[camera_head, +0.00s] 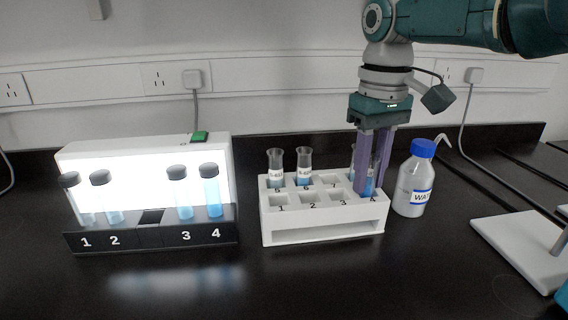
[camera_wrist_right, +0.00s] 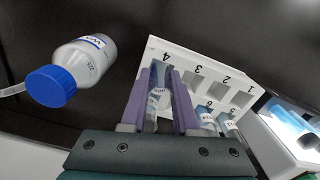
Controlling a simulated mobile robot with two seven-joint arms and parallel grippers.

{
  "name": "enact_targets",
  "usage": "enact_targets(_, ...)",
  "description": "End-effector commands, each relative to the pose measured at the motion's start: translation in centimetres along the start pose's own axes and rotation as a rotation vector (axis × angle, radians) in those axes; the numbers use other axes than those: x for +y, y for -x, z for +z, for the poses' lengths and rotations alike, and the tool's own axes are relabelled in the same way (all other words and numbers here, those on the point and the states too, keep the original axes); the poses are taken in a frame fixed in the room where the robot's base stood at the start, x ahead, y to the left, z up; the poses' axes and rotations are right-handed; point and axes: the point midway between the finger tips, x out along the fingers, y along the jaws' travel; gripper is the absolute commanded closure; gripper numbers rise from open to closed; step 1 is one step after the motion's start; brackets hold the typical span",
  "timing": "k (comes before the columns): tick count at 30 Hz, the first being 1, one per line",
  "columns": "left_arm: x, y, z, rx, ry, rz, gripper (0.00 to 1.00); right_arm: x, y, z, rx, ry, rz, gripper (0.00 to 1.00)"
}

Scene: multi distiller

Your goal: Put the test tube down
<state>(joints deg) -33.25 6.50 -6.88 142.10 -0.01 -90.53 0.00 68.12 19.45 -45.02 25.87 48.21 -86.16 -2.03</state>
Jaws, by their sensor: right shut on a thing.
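The white test tube rack (camera_head: 322,229) stands on the black bench. My right gripper (camera_head: 371,188) points down at the rack's right end, shut on a test tube (camera_head: 367,186) with blue liquid at hole 4. In the right wrist view the gripper (camera_wrist_right: 166,75) has this tube (camera_wrist_right: 160,76) between its purple fingers, at the hole marked 4. The fingers partly hide the tube, and I cannot tell how deep it sits. Another tube (camera_head: 352,155) shows partly behind the fingers. Two tubes stand in the back row, at hole 5 (camera_head: 275,166) and hole 6 (camera_head: 304,165). Holes 1, 2, 3 and 7 are empty. My left gripper is not in view.
A water bottle (camera_head: 414,183) with a blue cap stands close to the right of the rack. A lit box (camera_head: 140,152) with several capped tubes on a numbered black stand (camera_head: 150,236) is at left. A white stand base (camera_head: 522,248) is at right. The front bench is clear.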

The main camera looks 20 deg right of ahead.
Motion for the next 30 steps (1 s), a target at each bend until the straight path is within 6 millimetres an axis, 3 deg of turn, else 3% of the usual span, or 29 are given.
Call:
enact_targets(11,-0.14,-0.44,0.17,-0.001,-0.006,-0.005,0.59,-0.03,-0.55,-0.03,0.001,0.000,-0.001,1.00)
enact_targets(12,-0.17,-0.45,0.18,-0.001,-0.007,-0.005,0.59,-0.03,-0.56,-0.03,0.001,0.000,-0.001,0.70)
enact_targets(19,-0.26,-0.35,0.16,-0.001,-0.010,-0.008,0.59,0.01,-0.47,0.00,0.000,0.000,0.000,0.44)
enact_targets(30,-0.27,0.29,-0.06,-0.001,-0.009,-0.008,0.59,0.05,0.27,-0.01,0.001,-0.001,0.001,0.41)
